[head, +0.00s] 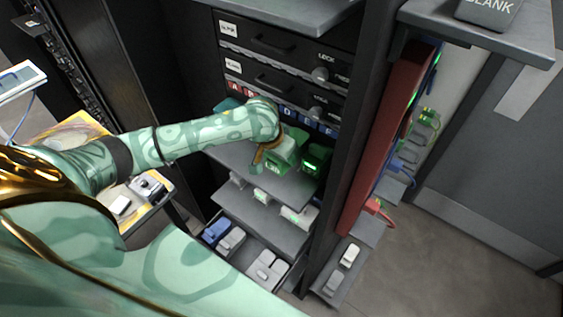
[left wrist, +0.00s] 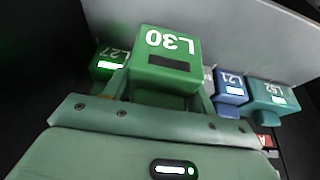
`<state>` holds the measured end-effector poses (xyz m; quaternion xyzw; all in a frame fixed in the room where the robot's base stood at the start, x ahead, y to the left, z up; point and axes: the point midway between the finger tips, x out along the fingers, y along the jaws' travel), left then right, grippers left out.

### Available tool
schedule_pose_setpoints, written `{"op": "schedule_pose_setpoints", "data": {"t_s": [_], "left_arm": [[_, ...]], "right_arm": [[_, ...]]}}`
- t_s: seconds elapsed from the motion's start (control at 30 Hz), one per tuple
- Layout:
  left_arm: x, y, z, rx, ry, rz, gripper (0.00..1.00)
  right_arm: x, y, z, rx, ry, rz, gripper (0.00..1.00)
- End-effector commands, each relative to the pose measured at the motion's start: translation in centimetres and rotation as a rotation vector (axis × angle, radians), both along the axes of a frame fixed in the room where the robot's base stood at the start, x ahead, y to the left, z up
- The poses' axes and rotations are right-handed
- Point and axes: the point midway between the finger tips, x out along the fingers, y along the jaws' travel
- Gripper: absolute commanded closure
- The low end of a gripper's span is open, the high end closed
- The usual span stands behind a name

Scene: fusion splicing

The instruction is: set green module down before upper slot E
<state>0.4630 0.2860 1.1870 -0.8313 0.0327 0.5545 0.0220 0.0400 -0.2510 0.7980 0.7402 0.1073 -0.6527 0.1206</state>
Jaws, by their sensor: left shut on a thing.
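My left gripper (head: 266,158) is shut on a green module (head: 284,149) marked L30, held over the upper shelf (head: 232,157). In the left wrist view the module (left wrist: 165,62) sits between the fingers, with a dark window below its label. The row of letter tags runs above this shelf; the tag for slot E (head: 308,121) is just above and right of the module. I cannot tell whether the module touches the shelf. My right gripper is not in view.
A green module (head: 316,161) with a lit window stands close on the right; its label L27 (left wrist: 107,65) shows in the wrist view. Blue L21 (left wrist: 230,88) and teal L52 (left wrist: 268,95) stand on the other side. A dark rack post (head: 345,120) bounds the right.

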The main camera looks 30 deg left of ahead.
Motion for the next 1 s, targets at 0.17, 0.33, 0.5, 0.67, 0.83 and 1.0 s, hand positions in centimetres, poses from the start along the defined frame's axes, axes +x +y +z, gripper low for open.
{"op": "schedule_pose_setpoints", "data": {"t_s": [0.17, 0.33, 0.5, 0.67, 0.83, 1.0], "left_arm": [[-0.1, -0.1, -2.2, -0.002, 0.002, 0.001, 0.72], [0.3, 0.0, -4.1, 0.000, -0.001, 0.000, 0.72], [0.3, 0.0, -4.2, 0.001, -0.002, -0.002, 0.72], [0.3, 0.0, -4.3, 0.000, -0.001, -0.001, 0.72], [0.3, 0.0, -4.4, 0.002, -0.001, -0.001, 0.22], [0.3, 0.0, -4.4, 0.001, -0.001, -0.001, 0.22]], "right_arm": [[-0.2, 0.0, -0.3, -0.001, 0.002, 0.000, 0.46], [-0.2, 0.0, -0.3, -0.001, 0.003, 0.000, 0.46], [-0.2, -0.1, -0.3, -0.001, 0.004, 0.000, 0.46], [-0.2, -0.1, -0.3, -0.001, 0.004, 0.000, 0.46], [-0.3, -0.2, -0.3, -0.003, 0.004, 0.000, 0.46], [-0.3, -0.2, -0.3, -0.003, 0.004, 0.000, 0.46]]}}
